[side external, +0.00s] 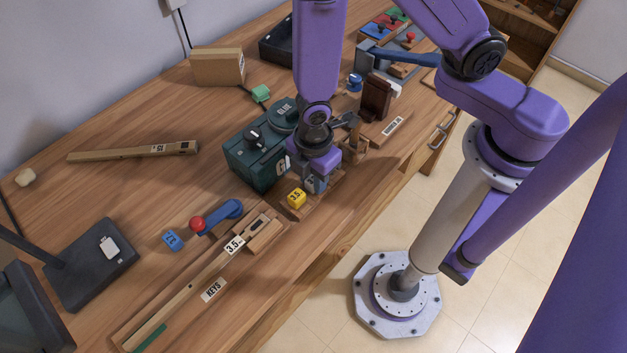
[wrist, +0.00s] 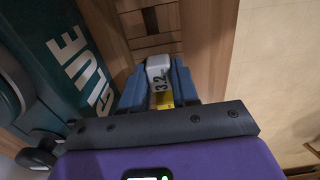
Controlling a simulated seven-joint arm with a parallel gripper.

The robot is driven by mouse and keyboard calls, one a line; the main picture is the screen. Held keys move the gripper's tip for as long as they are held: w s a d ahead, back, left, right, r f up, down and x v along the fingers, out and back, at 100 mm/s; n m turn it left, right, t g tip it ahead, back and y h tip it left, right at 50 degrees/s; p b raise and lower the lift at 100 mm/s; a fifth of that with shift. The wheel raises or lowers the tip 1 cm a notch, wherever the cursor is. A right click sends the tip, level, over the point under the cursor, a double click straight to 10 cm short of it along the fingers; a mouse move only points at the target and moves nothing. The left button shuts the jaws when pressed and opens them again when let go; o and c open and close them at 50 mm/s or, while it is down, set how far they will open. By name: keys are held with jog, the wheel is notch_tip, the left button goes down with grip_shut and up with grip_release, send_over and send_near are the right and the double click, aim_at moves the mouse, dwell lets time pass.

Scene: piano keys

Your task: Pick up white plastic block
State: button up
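In the side view, my gripper (side external: 315,183) points down low over a wooden holder, beside a yellow block (side external: 297,198). The white block cannot be made out there, as the gripper covers that spot.
A green box (side external: 258,160) with a black knob stands close left of my gripper; its "GLUE" lettering shows in the wrist view (wrist: 65,55). The table edge is close on the right.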

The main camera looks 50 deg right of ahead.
grip_shut()
jog(key=shift+r, duration=0.2)
jog(key=shift+r, duration=1.5)
jog(key=s+d+r, duration=0.8)
jog(key=s+r, duration=0.1)
jog(key=s, duration=0.2)
jog(key=shift+d+r, duration=0.2)
jog(key=shift+r, duration=0.1)
